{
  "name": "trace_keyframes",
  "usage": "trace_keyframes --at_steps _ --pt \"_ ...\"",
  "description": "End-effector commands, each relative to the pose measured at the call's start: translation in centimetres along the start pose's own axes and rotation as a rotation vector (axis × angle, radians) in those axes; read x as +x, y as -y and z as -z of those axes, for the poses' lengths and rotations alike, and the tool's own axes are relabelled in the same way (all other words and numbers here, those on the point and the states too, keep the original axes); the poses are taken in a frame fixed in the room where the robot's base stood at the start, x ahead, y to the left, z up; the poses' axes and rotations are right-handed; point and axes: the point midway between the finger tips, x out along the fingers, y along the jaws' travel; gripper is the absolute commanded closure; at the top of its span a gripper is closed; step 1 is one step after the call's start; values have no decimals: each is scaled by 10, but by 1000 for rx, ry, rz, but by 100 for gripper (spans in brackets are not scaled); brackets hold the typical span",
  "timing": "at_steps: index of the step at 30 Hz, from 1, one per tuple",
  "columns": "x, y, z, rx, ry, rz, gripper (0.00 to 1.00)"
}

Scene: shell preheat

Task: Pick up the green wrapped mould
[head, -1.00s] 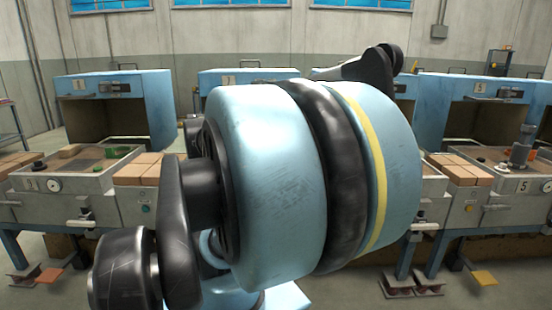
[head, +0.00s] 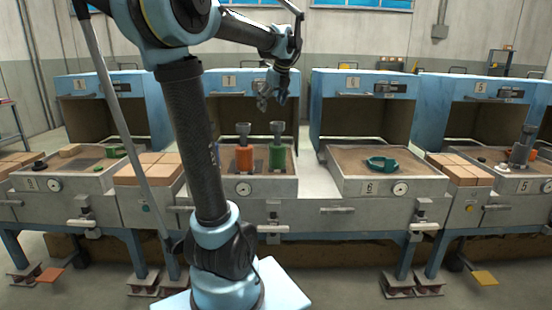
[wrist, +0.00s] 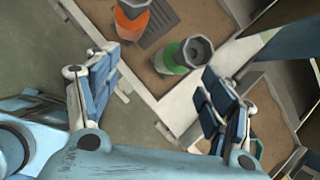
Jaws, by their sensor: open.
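The green wrapped mould (head: 277,157) stands upright on the tray of oven 7, right of the orange wrapped mould (head: 244,158). Each has a dark, wider funnel-like top. My gripper (head: 272,98) is in the air above and behind or over these moulds; its exact depth is hard to tell. In the wrist view my gripper (wrist: 158,92) has its two blue-padded fingers wide apart and nothing between them. The green mould (wrist: 170,62) lies beyond the fingertips there, apart from them, and the orange mould (wrist: 132,22) is at the top.
Oven 6's tray (head: 350,171) on the right holds a green ring-shaped piece (head: 382,163). Stacked tan bricks (head: 150,168) sit between the benches on the left. The oven hoods (head: 360,105) rise behind the trays.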

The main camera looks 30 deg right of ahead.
Motion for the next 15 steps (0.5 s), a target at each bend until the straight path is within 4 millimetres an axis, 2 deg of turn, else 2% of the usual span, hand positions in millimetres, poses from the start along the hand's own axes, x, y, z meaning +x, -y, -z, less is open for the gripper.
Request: trace_keyframes --at_steps 1,3,6,11,15 --pt "-5 21 3 83 8 14 26" --pt "-11 41 5 178 18 26 26" --pt "-16 59 7 265 30 37 26" --pt "-9 69 8 311 36 42 26" --pt "13 69 7 310 36 41 26"
